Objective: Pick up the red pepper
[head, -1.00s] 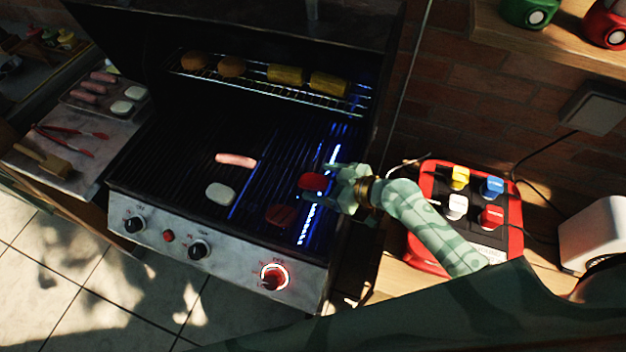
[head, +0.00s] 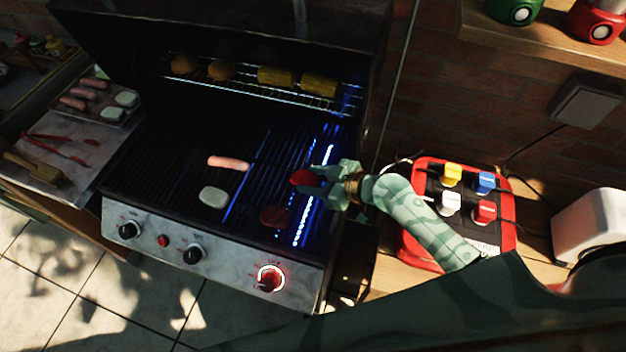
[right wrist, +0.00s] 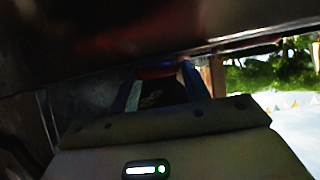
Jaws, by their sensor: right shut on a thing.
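The red pepper (head: 305,178) is a small red piece over the right part of the grill grate. My right gripper (head: 316,178) reaches it from the right and is shut on it. Its fingers hide part of the pepper. I cannot tell clearly whether the pepper is off the grate. In the right wrist view, a dim red patch of the pepper (right wrist: 155,72) shows between the fingertips. My left gripper is not in view.
A dark red piece (head: 276,217), a pink sausage (head: 228,163) and a white piece (head: 213,197) lie on the grate. The upper rack (head: 300,102) holds buns and corn. The open lid (head: 240,35) stands behind. A red switch box (head: 408,240) is at right.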

